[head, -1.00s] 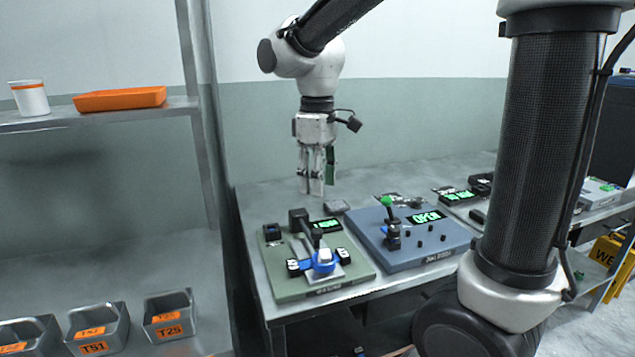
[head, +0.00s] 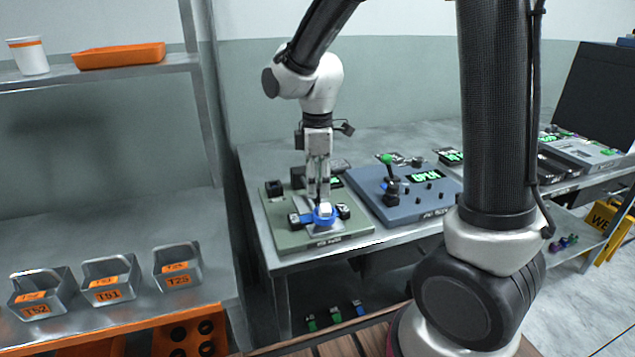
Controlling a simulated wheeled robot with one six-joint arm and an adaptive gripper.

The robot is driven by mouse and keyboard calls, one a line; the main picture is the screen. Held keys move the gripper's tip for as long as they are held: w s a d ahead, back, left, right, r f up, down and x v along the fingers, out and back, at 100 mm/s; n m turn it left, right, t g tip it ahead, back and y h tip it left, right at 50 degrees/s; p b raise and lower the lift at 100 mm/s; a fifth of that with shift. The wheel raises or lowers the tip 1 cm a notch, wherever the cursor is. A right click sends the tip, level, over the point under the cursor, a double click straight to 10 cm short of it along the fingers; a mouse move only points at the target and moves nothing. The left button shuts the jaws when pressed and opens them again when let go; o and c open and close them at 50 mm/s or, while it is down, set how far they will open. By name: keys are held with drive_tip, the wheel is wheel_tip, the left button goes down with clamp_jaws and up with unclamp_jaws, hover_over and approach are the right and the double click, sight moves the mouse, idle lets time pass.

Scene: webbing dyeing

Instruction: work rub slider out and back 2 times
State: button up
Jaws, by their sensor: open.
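The rub slider is on the green-grey panel (head: 345,240) at the left end of the table. Its white-topped knob sits on a blue base (head: 325,219) near the front of the panel. My gripper (head: 321,203) points straight down over the slider, with its fingertips at or just above the white knob. The jaws are open. Whether the fingers touch the knob cannot be told. My gripper hides the middle of the panel and part of its green display.
A blue panel (head: 393,208) with a green-knobbed lever (head: 387,160) stands close on the right. A shelf with grey bins (head: 111,280) is at the left. An orange tray (head: 119,55) and a white cup (head: 28,56) are on the upper shelf. More devices sit farther right.

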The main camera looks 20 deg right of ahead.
drive_tip(key=shift+f, duration=0.25)
drive_tip(key=shift+c, duration=0.5)
clamp_jaws()
hover_over(304, 179)
drive_tip(key=shift+s, duration=0.35)
drive_tip(key=shift+w+r, duration=0.1)
drive_tip(key=shift+w, duration=0.35)
drive_tip(key=shift+o, duration=0.5)
unclamp_jaws()
